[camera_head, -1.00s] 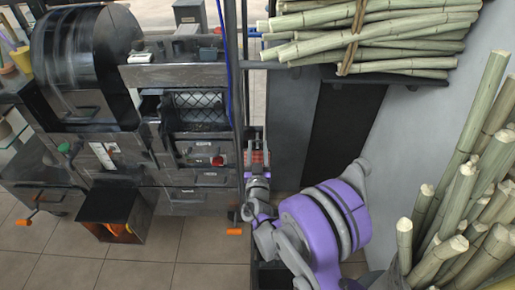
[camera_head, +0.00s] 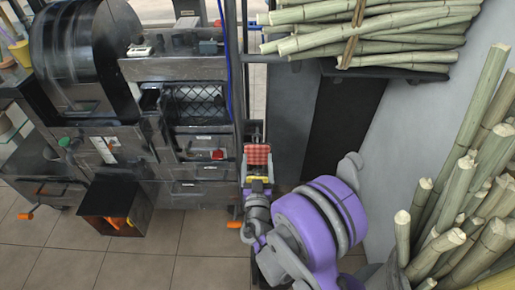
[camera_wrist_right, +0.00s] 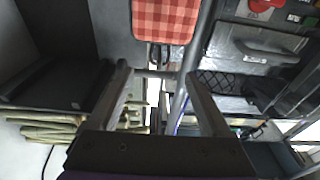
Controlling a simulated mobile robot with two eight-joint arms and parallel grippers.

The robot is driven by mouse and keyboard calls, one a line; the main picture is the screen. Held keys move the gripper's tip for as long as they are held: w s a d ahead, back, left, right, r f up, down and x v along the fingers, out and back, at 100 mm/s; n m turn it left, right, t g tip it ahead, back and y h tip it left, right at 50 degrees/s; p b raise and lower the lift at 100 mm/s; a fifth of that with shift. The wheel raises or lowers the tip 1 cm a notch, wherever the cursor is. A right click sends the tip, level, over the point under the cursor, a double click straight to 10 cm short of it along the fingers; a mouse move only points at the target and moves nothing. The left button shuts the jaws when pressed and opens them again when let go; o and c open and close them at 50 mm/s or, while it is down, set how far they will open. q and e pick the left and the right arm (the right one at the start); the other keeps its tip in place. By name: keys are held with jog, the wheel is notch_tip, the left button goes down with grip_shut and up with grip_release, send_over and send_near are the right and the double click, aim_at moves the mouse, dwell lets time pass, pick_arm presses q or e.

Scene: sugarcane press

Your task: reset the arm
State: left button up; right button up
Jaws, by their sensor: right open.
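My right arm, with its purple forearm, comes up from the bottom of the head view. My right gripper (camera_head: 258,183) is in front of the press's right edge, just below a red checkered cloth-like piece (camera_head: 257,154). In the right wrist view the two fingers (camera_wrist_right: 158,76) are spread apart with nothing held between them. The checkered piece (camera_wrist_right: 165,18) shows at the top there, apart from the fingers. A grey post (camera_wrist_right: 183,95) shows behind the gap. My left gripper is not in view.
The dark press (camera_head: 195,72) stands at left, with an open black bin (camera_head: 117,210) on the tiled floor. Bundled cane (camera_head: 375,30) lies on a rack at the top. Upright cane (camera_head: 450,200) stands close at right.

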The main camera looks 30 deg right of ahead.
jog(key=shift+v, duration=1.6)
